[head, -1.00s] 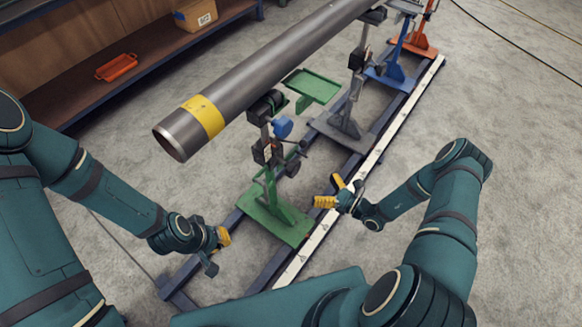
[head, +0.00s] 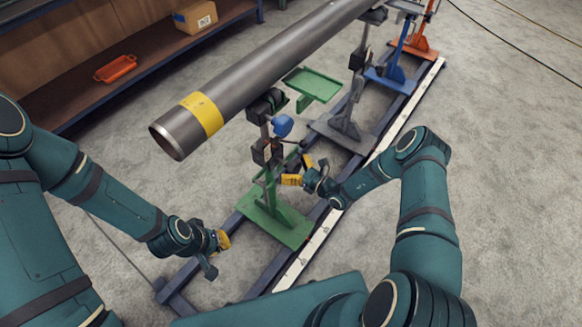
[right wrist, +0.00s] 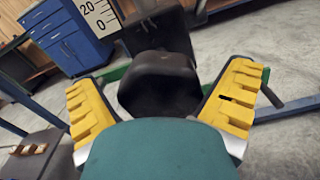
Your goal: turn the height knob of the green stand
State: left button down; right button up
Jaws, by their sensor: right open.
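The green stand (head: 275,222) stands on the rail frame under the near end of the pipe. Its black height knob (right wrist: 158,82) fills the middle of the right wrist view. My right gripper (head: 299,171) is open beside the stand's post. Its yellow-padded fingers lie on either side of the knob in the right wrist view (right wrist: 163,88); I cannot tell whether they touch it. In the head view the gripper largely hides the knob. My left gripper (head: 217,254) is low, left of the green base, its fingers apart and empty.
The steel pipe (head: 260,70) with a yellow band lies above the stands. A green tray (head: 312,84) sticks out above my right gripper. Grey (head: 345,128), blue (head: 392,76) and orange (head: 415,48) stands are farther along.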

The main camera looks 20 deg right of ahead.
jog(key=shift+w+a, duration=0.1)
jog(key=shift+w, duration=0.05)
jog(key=c, duration=1)
jog(key=shift+c, duration=0.2)
jog(key=shift+n, duration=0.3)
jog(key=n+p, duration=0.2)
jog(key=n, duration=0.3)
jog(key=n+p, duration=0.2)
jog(key=n, duration=0.4)
jog(key=shift+a+n+p, duration=0.15)
jog(key=shift+n+p, duration=0.25)
jog(key=n+p, duration=0.2)
jog(key=n, duration=0.2)
jog(key=shift+s+f, duration=0.1)
jog(key=shift+s, duration=0.1)
jog(key=n+p, duration=0.2)
jog(key=n, duration=0.3)
jog(key=shift+f, duration=0.15)
